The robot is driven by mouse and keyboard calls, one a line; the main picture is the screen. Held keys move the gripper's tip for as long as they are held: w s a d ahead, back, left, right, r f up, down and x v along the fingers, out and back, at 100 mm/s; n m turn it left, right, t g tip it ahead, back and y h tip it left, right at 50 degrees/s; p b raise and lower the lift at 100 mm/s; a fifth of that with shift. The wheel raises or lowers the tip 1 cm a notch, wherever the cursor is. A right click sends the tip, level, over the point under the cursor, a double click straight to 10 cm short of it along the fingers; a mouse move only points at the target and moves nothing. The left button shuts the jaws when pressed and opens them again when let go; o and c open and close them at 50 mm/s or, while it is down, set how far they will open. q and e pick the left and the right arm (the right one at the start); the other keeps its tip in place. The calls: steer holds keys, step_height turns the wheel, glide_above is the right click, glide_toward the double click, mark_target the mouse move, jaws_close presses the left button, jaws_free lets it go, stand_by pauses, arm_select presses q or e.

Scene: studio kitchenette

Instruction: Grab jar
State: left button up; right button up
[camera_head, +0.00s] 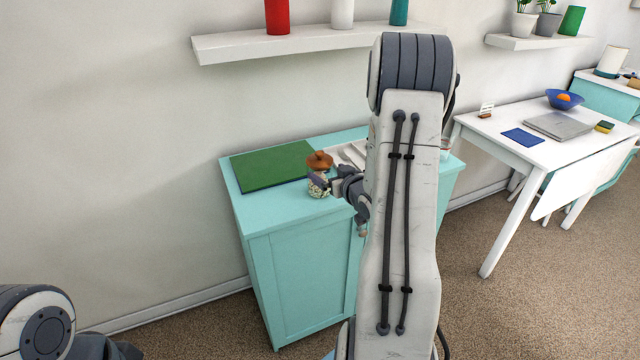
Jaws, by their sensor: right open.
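The jar (319,187) is small, with a pale speckled body and a brown-orange lid. It stands upright on the top of the teal cabinet (262,213), close to the front edge. My right gripper (328,186) is open at the jar's right side, with its fingers at the body below the lid. I cannot tell whether the fingers touch the jar. My right arm hides part of the cabinet top. Part of my left arm shows at the lower left, but its gripper is out of view.
A wall shelf (290,45) with red, white and teal containers hangs above. Carpet around the cabinet is clear.

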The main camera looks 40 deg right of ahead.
steer(key=p+x, duration=0.1)
steer(key=x, duration=0.8)
steer(key=shift+w+d, duration=0.1)
steer(key=shift+w, duration=0.25)
steer(key=c, duration=1.4)
jaws_close()
steer(key=shift+r, duration=0.1)
